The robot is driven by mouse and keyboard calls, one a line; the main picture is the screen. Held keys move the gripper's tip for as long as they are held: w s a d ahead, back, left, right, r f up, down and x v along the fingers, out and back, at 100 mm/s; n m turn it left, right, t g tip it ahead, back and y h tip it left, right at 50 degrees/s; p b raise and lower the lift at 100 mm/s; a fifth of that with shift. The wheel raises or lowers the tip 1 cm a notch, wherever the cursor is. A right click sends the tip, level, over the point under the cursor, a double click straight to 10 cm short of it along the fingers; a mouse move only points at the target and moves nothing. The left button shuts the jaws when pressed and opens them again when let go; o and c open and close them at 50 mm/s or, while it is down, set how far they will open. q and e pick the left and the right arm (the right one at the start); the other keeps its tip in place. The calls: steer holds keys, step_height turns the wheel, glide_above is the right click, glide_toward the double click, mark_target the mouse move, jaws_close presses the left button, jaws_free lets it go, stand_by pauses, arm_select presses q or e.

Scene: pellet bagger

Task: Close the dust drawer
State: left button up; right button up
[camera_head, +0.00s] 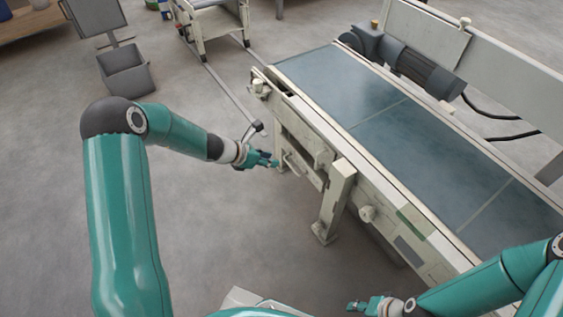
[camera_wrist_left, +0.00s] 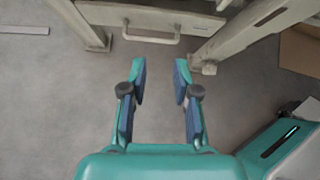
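The dust drawer (camera_head: 303,165) is a pale, worn front with a bar handle, low in the side of the conveyor frame, with a dark gap above it. How far it stands out is hard to tell. In the left wrist view, the drawer's handle (camera_wrist_left: 151,39) lies at the top, beyond the fingertips. My left gripper (camera_head: 270,161) is just left of the drawer in the head view. In the left wrist view it (camera_wrist_left: 160,72) is open, with bare floor between its fingers and nothing held. My right gripper (camera_head: 362,304) is low in the head view, apart from the drawer; its fingers are too small to read.
The conveyor belt (camera_head: 375,105) runs above the drawer. A frame leg (camera_head: 334,203) stands right of the drawer. A motor (camera_head: 425,72) sits on the far side. A grey bin (camera_head: 126,77) stands at the upper left. The floor left of the conveyor is mostly clear.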

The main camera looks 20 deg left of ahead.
mark_target(291, 167)
arm_select(q)
steer(key=w+d+r+n+t+h, duration=0.2)
steer(key=w+d+r+n+h, duration=0.25)
steer(key=r, duration=0.25)
steer(key=s+a+f+n+t+h+b, duration=0.1)
steer(key=s+a+f+n+t, duration=0.2)
steer(key=f, duration=0.5)
steer(key=s+a+f+n+t, duration=0.2)
steer(key=s+a+f+n, duration=0.1)
steer(key=f+n, duration=0.3)
steer(key=s+a+f+n+t+h+b, duration=0.1)
steer(key=s+a+f+n+t, duration=0.2)
steer(key=f, duration=0.6)
steer(key=shift+n+g+y, duration=0.25)
steer(key=shift+n+g, duration=0.1)
steer(key=shift+g, duration=0.15)
steer(key=shift+r+b+x, duration=0.15)
steer(key=shift+b+x, duration=0.7)
steer(key=shift+x, duration=3.25)
steer(key=shift+r+b+x, duration=0.15)
steer(key=shift+b+x, duration=0.7)
steer(key=shift+x, duration=3.2)
jaws_close()
